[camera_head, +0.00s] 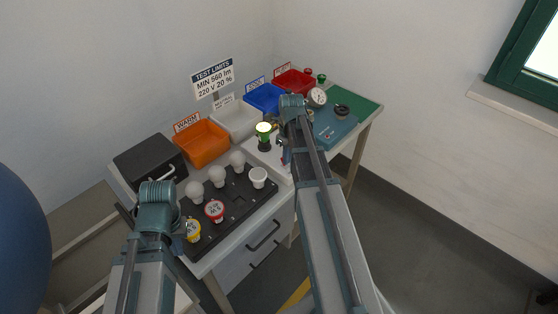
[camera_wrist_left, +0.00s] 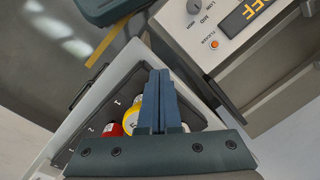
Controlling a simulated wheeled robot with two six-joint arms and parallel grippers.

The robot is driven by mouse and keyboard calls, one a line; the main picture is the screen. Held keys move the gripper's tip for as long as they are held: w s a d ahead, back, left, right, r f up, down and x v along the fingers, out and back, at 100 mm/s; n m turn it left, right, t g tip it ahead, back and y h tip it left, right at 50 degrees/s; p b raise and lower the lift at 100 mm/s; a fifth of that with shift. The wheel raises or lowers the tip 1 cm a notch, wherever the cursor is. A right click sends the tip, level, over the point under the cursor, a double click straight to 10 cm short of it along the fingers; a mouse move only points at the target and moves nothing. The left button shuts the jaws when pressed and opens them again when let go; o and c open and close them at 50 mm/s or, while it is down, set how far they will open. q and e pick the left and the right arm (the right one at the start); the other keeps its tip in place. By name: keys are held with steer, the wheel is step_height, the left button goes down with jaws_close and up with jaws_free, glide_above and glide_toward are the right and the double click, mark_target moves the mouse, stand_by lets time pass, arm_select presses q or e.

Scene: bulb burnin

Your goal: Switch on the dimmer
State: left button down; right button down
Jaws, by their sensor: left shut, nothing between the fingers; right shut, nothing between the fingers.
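A grey control box (camera_wrist_left: 240,40), which looks like the dimmer, is at the upper right of the left wrist view. It has a round knob (camera_wrist_left: 194,7) with LOW, MID and HIGH marks, an orange button (camera_wrist_left: 214,44) labelled FLICKER, and a dark display whose amber letters appear to read OFF. The box is cut by the frame edge. My left gripper (camera_head: 157,190) is shut and empty by the left end of the black bulb tray; its fingers show in the wrist view (camera_wrist_left: 160,90), apart from the box. My right gripper (camera_head: 292,104) is shut and empty, over the bench's far part.
The black tray (camera_head: 233,213) holds white, red and yellow bulbs. Behind are a black box (camera_head: 148,160), an orange bin (camera_head: 202,144), and white, blue and red bins. Open floor lies right.

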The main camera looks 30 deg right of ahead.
arm_select(q)
steer(key=shift+d, duration=0.35)
arm_select(e)
steer(key=shift+d, duration=0.3)
steer(key=shift+a+r, duration=0.15)
steer(key=shift+r, duration=0.05)
steer(key=shift+r+p, duration=0.6)
steer(key=shift+p, duration=0.25)
arm_select(q)
steer(key=shift+a+r, duration=0.1)
steer(key=shift+r, duration=0.7)
